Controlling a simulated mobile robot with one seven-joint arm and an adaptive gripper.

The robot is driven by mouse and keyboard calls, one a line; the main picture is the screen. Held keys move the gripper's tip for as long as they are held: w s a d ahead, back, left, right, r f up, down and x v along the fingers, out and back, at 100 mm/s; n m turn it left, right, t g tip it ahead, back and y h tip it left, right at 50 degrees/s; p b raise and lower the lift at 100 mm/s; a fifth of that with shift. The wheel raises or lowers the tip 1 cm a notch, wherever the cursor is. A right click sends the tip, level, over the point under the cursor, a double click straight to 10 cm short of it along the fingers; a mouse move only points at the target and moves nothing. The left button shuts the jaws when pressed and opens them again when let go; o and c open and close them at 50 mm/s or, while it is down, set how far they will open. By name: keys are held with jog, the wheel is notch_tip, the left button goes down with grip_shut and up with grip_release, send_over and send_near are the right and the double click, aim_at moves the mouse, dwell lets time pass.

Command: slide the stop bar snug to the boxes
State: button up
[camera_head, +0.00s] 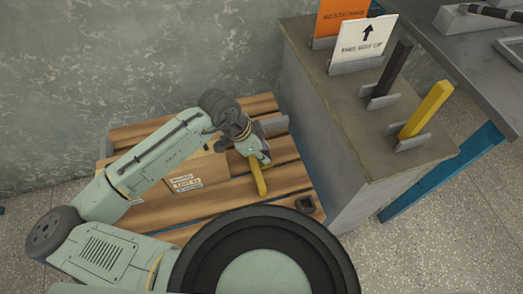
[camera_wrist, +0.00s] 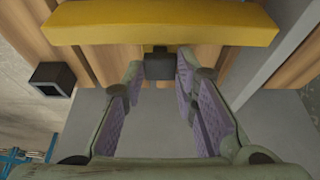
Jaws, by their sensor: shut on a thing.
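The yellow stop bar (camera_head: 258,178) lies over the slatted wooden deck, to the right of a brown box (camera_head: 202,171) with a white label. Bare boards show between the bar's near end and the box in the head view; its far end is hidden by my gripper (camera_head: 260,155). In the wrist view the bar (camera_wrist: 165,24) crosses the top, with a dark knob (camera_wrist: 160,64) on its near side. My gripper (camera_wrist: 160,80) has its fingers on either side of this knob and is shut on it. My arm hides part of the box and anything behind it.
A dark square hollow fitting (camera_head: 306,204) sits at the deck's near right corner. A grey cabinet (camera_head: 345,110) stands close on the right, carrying signs, a black post (camera_head: 394,68) and an upright yellow post (camera_head: 426,110). A wall closes the back.

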aim_at(255, 159)
grip_shut()
jog(key=a, duration=0.1)
jog(key=s+a, duration=0.1)
jog(key=a, duration=0.1)
jog(key=shift+a, duration=0.1)
jog(key=o, duration=1)
grip_release()
jog(key=v, duration=1.2)
